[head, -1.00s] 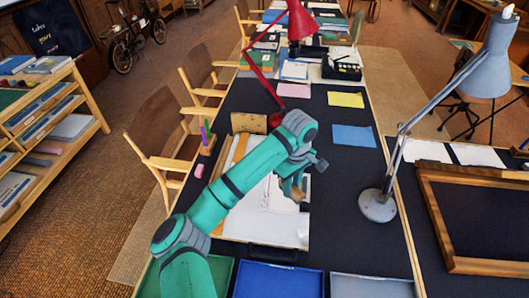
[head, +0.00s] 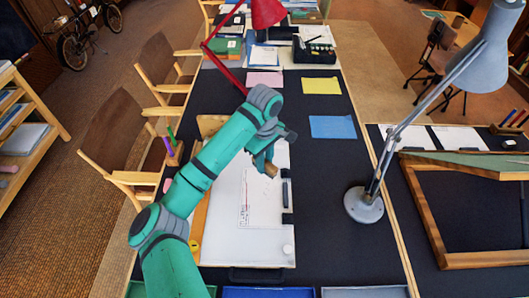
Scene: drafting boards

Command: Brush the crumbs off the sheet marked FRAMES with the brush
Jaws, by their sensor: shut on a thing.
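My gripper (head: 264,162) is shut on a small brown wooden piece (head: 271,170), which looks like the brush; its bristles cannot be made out. It hangs over the far right part of a white drawing board (head: 222,247) on the dark table. A white sheet (head: 262,207) with thin lines and a red mark lies on the board, partly behind my arm. I cannot read the word FRAMES on it. No crumbs can be made out at this size.
A dark bar (head: 287,192) and a white round piece (head: 287,249) lie at the board's right side. A grey lamp (head: 363,205) stands to the right and a red lamp (head: 268,12) behind. Blue (head: 332,127), yellow (head: 321,86) and pink sheets lie beyond.

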